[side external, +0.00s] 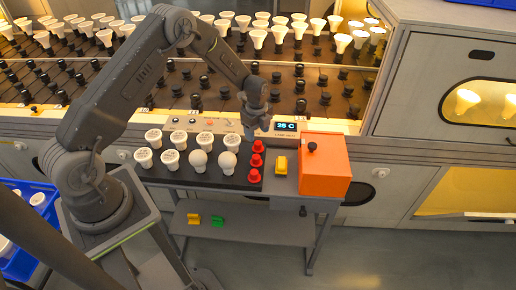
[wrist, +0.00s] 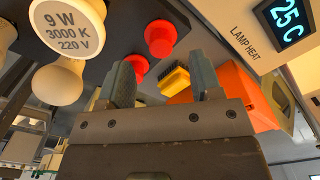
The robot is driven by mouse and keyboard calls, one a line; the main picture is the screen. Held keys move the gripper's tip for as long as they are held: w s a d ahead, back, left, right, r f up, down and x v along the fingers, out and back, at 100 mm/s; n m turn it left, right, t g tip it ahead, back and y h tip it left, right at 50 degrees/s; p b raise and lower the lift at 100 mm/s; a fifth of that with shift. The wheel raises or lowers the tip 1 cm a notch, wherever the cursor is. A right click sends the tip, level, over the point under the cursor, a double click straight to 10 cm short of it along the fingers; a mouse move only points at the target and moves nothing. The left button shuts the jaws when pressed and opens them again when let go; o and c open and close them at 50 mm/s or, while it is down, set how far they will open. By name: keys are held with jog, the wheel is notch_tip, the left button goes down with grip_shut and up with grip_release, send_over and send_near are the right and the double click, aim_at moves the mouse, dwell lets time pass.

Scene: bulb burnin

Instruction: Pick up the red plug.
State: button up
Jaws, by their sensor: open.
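Three red plugs stand in a column at the right end of the dark tray (side external: 195,176): a far one (side external: 258,146), a middle one (side external: 256,160) and a near one (side external: 254,176). In the wrist view one red plug (wrist: 160,38) shows whole beyond the fingers. A second red plug (wrist: 137,65) is partly hidden by the left finger. My gripper (side external: 256,129) points down above the far end of the red column. Its fingers (wrist: 162,75) are apart, with nothing held.
Several white bulbs (side external: 170,158) stand on the tray left of the plugs. A yellow plug (side external: 281,165) and an orange box (side external: 323,165) are to the right. A display (side external: 286,126) reading 25 C is behind. Racks of lamps fill the back.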

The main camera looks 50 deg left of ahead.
aim_at(258, 142)
jog(key=shift+d+f, duration=0.15)
jog(key=shift+f, duration=1.25)
jog(key=shift+d+f, duration=0.1)
jog(key=shift+f, duration=1.25)
jog(key=c, duration=1)
